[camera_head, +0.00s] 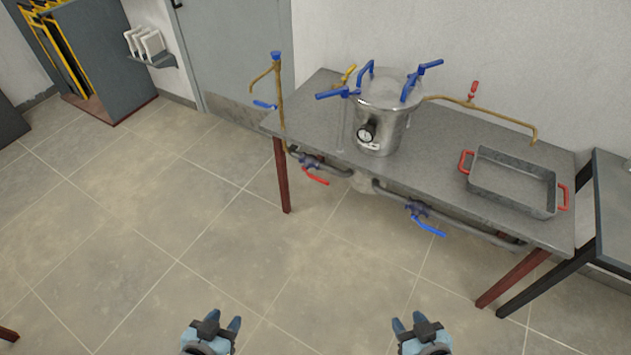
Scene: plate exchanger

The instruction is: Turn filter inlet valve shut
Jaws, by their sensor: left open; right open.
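A steel filter vessel (381,115) with blue clamp handles and a dial gauge stands on a grey table. Below the front edge, a pipe carries a red-lever valve (314,172) at left and a blue-lever valve (425,222) further right. A brass standpipe at the table's left corner has a blue lever (265,105). A brass pipe behind the vessel has a red-handled valve (473,91). I cannot tell which one is the filter inlet valve. My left gripper (222,325) and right gripper (409,323) are open and empty at the bottom, apart from all valves.
A metal tray (512,183) with red handles sits on the table's right part. Red table legs (282,177) stand below. Another dark table (612,200) is at right. Open tiled floor (170,230) lies in front and left.

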